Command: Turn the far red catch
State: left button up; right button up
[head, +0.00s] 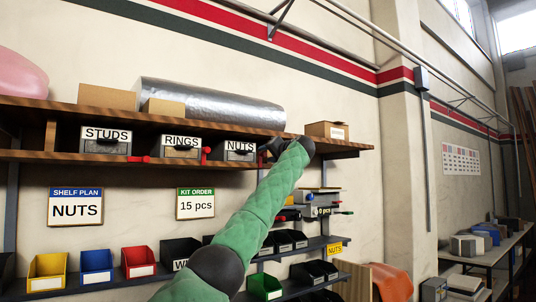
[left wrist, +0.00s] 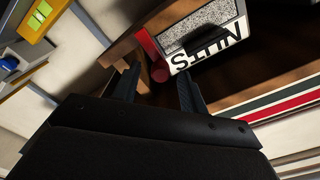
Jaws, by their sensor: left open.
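A NUTS drawer (head: 240,150) sits on the upper shelf, rightmost of three labelled drawers. In the left wrist view its NUTS label (left wrist: 207,50) appears upside down, with a red catch (left wrist: 150,48) beside the drawer. My left gripper (head: 268,147) is at shelf height just right of the NUTS drawer in the head view, and hides that catch there. In the left wrist view the gripper (left wrist: 158,80) is open, its fingers apart, with the red catch just beyond and between the fingertips. I cannot tell whether they touch it. My right gripper is not in view.
STUDS (head: 106,141) and RINGS (head: 181,147) drawers have red catches (head: 139,159) (head: 206,154) at their right. A cardboard box (head: 328,130) stands on the shelf top at right.

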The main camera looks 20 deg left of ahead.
pick_arm(q)
grip_shut()
